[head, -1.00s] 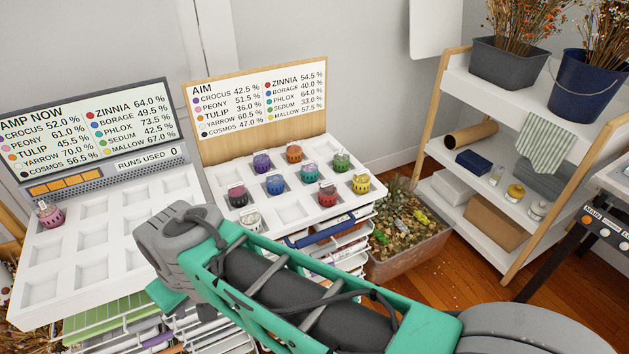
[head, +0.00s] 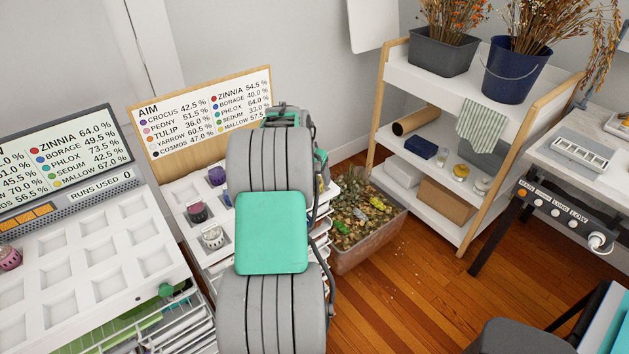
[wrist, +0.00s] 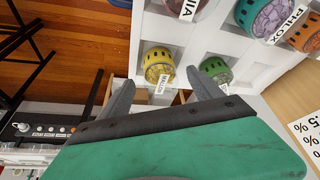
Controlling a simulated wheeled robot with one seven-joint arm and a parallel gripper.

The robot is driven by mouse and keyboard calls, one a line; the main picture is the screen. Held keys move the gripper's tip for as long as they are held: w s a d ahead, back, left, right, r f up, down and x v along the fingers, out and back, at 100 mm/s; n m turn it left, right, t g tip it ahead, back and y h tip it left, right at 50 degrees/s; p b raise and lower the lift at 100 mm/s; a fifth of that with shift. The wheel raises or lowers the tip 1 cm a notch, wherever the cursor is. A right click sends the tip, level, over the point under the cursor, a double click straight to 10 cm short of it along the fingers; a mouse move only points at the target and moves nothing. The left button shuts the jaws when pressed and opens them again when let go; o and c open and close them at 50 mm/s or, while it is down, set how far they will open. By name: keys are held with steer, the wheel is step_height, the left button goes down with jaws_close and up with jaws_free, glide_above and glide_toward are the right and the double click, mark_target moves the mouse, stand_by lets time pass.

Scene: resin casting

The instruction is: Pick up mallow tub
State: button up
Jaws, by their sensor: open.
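The mallow tub is yellow with a clear top. It shows in the wrist view (wrist: 158,62), standing in a recess of the white tray (wrist: 205,38), with its MALLOW label at its lower edge. In the head view my arm hides it. My gripper (wrist: 160,84) is open and empty, with one finger on each side of the mallow tub's position in the picture. The fingertips look apart from the tub. The right finger is near the green sedum tub (wrist: 215,69).
More tubs share the tray, including a phlox one (wrist: 271,18). The wooden-backed AIM board (head: 205,115) stands behind the tray. Wooden floor is open in front of the rack.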

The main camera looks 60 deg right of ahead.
steer(key=p+x, duration=0.1)
steer(key=x, duration=0.3)
steer(key=shift+a, duration=0.15)
steer(key=shift+c, duration=0.4)
steer(key=shift+a, duration=0.1)
steer(key=c, duration=1.3)
steer(key=shift+c, duration=0.5)
steer(key=shift+w+r, duration=0.1)
